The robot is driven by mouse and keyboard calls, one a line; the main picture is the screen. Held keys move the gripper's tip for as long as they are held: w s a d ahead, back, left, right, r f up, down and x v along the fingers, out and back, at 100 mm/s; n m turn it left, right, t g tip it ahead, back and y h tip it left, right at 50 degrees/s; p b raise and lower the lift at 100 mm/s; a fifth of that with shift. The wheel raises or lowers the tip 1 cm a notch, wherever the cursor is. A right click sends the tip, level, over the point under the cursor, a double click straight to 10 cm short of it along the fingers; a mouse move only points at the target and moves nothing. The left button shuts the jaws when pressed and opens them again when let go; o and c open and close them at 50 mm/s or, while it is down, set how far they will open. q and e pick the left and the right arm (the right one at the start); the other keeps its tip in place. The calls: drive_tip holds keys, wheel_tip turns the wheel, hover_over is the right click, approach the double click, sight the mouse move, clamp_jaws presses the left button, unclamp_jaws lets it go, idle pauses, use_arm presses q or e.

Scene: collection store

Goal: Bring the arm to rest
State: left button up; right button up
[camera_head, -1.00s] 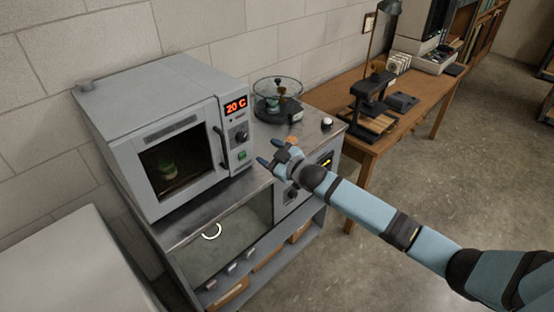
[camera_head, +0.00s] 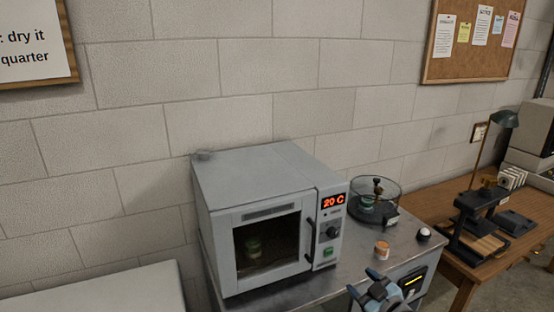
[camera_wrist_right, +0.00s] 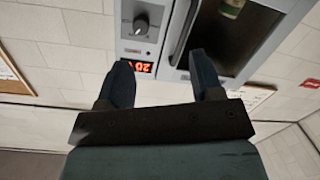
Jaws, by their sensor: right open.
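No contact with the oven shows. The rest of the right arm is cut off by the lower edge of the head view. My left gripper is in neither view.
The grey oven (camera_head: 268,215) reads 20 C, its door shut, with a greenish object dimly seen inside. A wooden desk (camera_head: 430,203) stands at right.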

drive_tip(key=s+a+f+m+g+h, duration=0.1)
drive_tip(key=s+f, duration=0.4)
drive_tip(key=s, duration=0.5)
drive_tip(key=s+a+f+m+g+h, duration=0.1)
drive_tip(key=s+f, duration=0.4)
drive_tip(key=s, duration=0.6)
drive_tip(key=s+a+f+m+g+h, duration=0.1)
drive_tip(key=s+a+f+m, duration=0.3)
drive_tip(key=s, duration=0.6)
drive_tip(key=shift+s+a+f+g, duration=0.15)
drive_tip(key=shift+a+f+g, duration=0.15)
drive_tip(key=shift+f+g, duration=0.6)
